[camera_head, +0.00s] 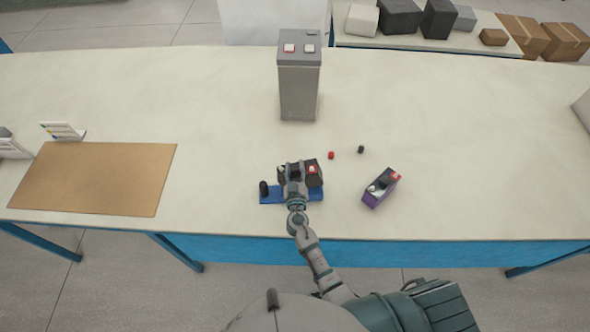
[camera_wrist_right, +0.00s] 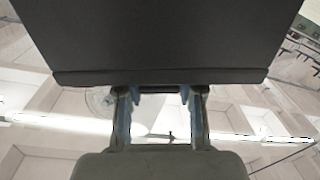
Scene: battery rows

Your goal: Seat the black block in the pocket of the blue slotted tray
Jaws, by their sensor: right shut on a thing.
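The black block (camera_head: 314,179) is at the blue slotted tray (camera_head: 272,197), near the front edge of the table. It has a red terminal on top at its right side. In the right wrist view the block (camera_wrist_right: 160,40) is a large dark shape filling the top. My right gripper (camera_head: 294,168) is over the block and shut on it; its fingers (camera_wrist_right: 159,98) meet the block's edge in the wrist view. The hand hides part of the block and tray, so I cannot tell whether the block is seated in the pocket. My left gripper is not in view.
A black cylinder (camera_head: 263,188) stands at the tray's left end. A purple-and-black block (camera_head: 380,188) lies to the right. Small red (camera_head: 331,155) and black (camera_head: 361,149) caps lie behind. A grey box (camera_head: 299,92) stands farther back; a brown mat (camera_head: 95,180) lies left.

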